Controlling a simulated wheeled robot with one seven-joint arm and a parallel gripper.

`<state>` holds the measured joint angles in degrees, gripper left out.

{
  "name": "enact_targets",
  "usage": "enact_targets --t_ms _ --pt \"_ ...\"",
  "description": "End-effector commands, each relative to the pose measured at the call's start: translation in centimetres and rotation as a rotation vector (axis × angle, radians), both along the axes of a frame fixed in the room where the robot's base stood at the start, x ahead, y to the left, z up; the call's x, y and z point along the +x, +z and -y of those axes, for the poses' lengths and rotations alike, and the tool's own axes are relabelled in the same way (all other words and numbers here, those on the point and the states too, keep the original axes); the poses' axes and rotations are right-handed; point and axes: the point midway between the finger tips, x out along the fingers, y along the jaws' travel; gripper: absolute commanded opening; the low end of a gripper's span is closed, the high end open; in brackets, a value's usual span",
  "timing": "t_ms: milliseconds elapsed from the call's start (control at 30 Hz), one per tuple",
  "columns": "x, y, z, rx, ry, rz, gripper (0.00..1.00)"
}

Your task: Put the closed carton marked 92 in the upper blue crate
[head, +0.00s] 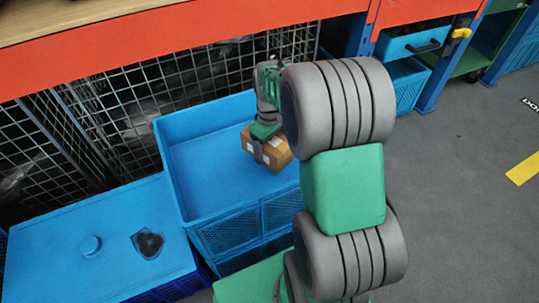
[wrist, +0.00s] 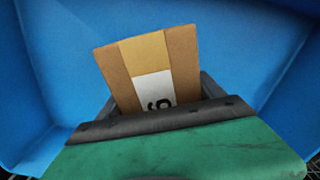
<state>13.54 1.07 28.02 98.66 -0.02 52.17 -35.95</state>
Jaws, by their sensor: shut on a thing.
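A closed brown carton (head: 275,154) with tape and white labels is held inside the opening of the upper blue crate (head: 206,205). In the wrist view the carton (wrist: 184,62) shows a tan tape strip and a white label, with part of a number, a 9 or a 6; the rest is hidden. My gripper (head: 264,150) is shut on the carton, pointing down into the crate. The blue crate wall and floor (wrist: 60,75) surround it in the wrist view. I cannot tell whether the carton touches the crate floor.
The upper crate stands on another blue crate (head: 255,255). A blue lidded tank (head: 60,255) with a round cap and a dark hole is at the left. Wire mesh (head: 120,110) and an orange-edged bench (head: 180,41) stand behind. Grey floor (head: 450,180) is open at right.

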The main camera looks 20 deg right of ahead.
Motion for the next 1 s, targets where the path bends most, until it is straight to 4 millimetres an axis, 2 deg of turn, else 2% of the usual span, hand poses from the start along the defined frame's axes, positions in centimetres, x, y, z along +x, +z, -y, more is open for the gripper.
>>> enact_targets --t_ms 400,500,1000 --pt "0.0 -5.3 0.0 0.0 -0.002 0.0 0.21" --pt "0.0 -6.1 0.0 0.0 -0.002 0.0 0.21" --pt "0.0 -6.4 0.0 0.0 -0.002 0.0 0.21"
